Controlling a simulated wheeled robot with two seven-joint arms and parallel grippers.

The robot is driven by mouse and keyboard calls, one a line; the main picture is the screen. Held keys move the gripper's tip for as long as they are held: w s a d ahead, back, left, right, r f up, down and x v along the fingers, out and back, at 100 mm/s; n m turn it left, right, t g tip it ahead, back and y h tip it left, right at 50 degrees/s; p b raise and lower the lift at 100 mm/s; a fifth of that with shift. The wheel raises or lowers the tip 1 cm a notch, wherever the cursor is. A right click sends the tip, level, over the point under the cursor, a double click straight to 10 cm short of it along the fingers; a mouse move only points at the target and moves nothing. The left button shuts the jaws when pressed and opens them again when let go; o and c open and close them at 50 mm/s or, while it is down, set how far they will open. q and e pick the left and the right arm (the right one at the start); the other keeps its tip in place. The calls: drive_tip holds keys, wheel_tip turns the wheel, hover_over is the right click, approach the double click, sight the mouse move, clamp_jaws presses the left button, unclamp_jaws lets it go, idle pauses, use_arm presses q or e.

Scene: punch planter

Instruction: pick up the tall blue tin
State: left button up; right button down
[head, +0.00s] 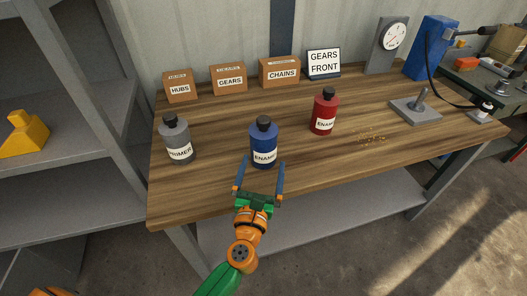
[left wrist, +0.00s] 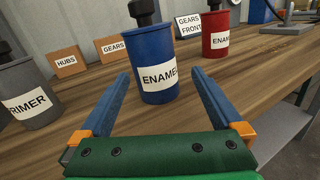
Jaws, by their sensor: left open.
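The tall blue tin (head: 264,144) stands upright on the wooden bench near its front edge, with a black cap and a white label reading ENAMEL. In the left wrist view the blue tin (left wrist: 150,55) stands ahead, between the lines of the two fingers, its cap partly cut off by the top edge. My left gripper (head: 261,162) is open, its two blue fingers pointing at the tin from the front. My right gripper is not in view.
A grey PRIMER tin (head: 177,141) stands to the left and a red ENAMEL tin (head: 324,113) to the right. Boxes marked HUBS (head: 180,87), GEARS (head: 229,79) and CHAINS (head: 280,72) line the back. A grey lever base (head: 415,110) sits at right.

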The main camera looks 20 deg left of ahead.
sight(262, 157)
use_arm(q)
drive_tip(key=shift+w+a+f+n+g+y, duration=0.4)
drive_tip(key=shift+w+a+f+n+y, duration=0.25)
drive_tip(key=shift+n, duration=0.35)
drive_tip(key=x, duration=0.6)
drive_tip(key=shift+d+r, duration=0.15)
drive_tip(key=shift+d, duration=0.1)
drive_tip(key=shift+r+h, duration=0.1)
drive_tip(key=shift+h, duration=0.15)
clamp_jaws()
